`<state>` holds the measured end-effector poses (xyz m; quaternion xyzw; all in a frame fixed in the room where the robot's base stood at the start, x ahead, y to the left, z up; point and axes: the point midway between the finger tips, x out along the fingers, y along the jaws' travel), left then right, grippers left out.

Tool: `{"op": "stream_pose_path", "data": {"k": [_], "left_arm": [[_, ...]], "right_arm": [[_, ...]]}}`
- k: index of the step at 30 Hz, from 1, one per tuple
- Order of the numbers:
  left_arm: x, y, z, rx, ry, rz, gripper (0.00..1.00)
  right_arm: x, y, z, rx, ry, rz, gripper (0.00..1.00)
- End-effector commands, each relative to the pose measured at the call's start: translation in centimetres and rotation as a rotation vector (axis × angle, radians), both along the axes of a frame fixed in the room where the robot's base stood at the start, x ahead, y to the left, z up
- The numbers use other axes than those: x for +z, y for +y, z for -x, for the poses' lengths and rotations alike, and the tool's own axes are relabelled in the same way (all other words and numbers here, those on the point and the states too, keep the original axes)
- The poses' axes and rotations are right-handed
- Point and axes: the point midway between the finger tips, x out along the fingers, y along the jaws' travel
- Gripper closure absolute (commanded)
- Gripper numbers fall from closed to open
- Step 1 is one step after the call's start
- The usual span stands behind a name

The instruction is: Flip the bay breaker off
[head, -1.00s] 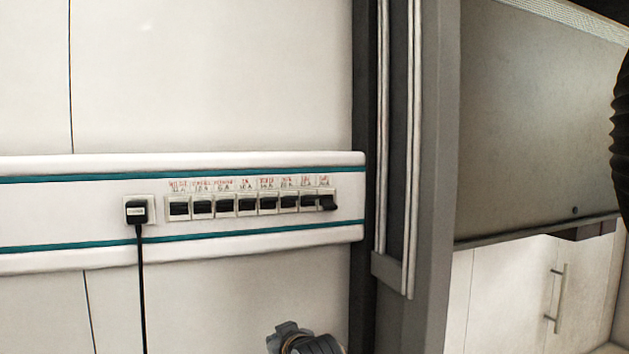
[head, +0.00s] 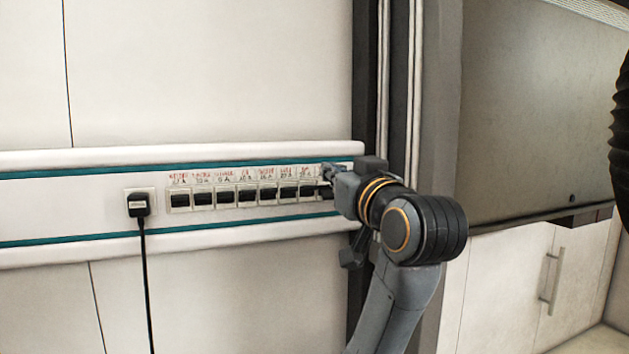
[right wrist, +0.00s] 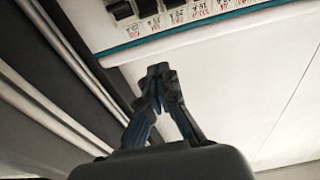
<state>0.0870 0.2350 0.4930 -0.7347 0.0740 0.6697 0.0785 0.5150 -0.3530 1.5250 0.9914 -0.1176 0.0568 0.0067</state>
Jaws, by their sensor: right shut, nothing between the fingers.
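A row of several black breaker switches (head: 246,195) in a pale frame sits on the wall rail, with small red and black labels above them. I cannot read which label is the bay breaker. My right gripper (head: 328,172) is at the right end of the row, partly hiding the last breaker. In the right wrist view the gripper (right wrist: 158,74) is shut and empty, its fingertips together. That view shows the end breaker (right wrist: 122,10) at the top edge, beyond the fingertips; contact cannot be told. My left gripper is out of view.
A black plug (head: 138,204) with a hanging cable is in a socket left of the breakers. A grey vertical post (head: 437,130) stands just right of the rail. The wall above and below the rail is clear.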

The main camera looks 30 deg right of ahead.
Motion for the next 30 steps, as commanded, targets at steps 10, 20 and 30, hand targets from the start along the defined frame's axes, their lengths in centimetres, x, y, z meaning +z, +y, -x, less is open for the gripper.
{"op": "stream_pose_path", "data": {"k": [10, 20, 30], "left_arm": [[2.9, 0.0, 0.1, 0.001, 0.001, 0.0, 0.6], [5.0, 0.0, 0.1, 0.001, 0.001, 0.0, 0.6], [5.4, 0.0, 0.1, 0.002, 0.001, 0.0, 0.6]], "right_arm": [[1.0, -1.4, -6.0, 0.001, 0.007, -0.002, 1.0], [-1.1, -2.1, -8.9, 0.0, 0.003, -0.002, 1.0], [-2.8, -2.0, -8.4, 0.0, 0.0, 0.0, 1.0]]}}
